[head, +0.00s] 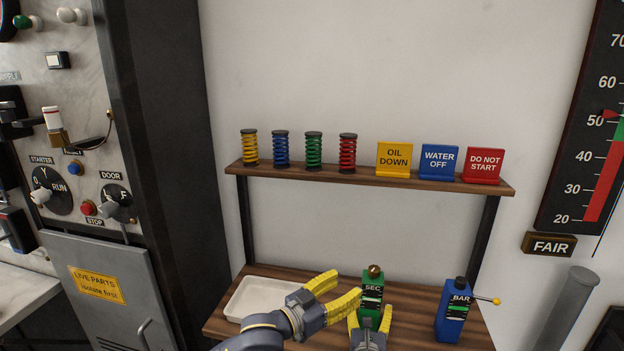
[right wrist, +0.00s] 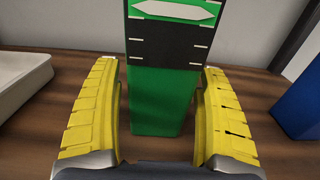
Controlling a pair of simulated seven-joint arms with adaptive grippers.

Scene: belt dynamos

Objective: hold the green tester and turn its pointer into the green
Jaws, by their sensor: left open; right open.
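The green tester (head: 372,283), labelled SEC, stands upright on the lower wooden shelf with a brass knob (head: 375,271) on top. My left gripper (head: 343,291) is open, just left of the tester's upper part; I cannot tell if it touches. My right gripper (head: 370,322) is open at the tester's front. In the right wrist view the tester's lower body (right wrist: 160,100) stands between the open yellow fingers, with gaps on both sides. A white pointed bar (right wrist: 172,10) lies over green on its dark, ticked face there; the face's upper part is cut off.
A blue tester (head: 450,322), labelled BAR, with a yellow-tipped side lever stands to the right. A white tray (head: 236,309) lies at left. The upper shelf (head: 370,180) holds coloured springs and three signs. A grey cabinet (head: 105,290) stands at far left.

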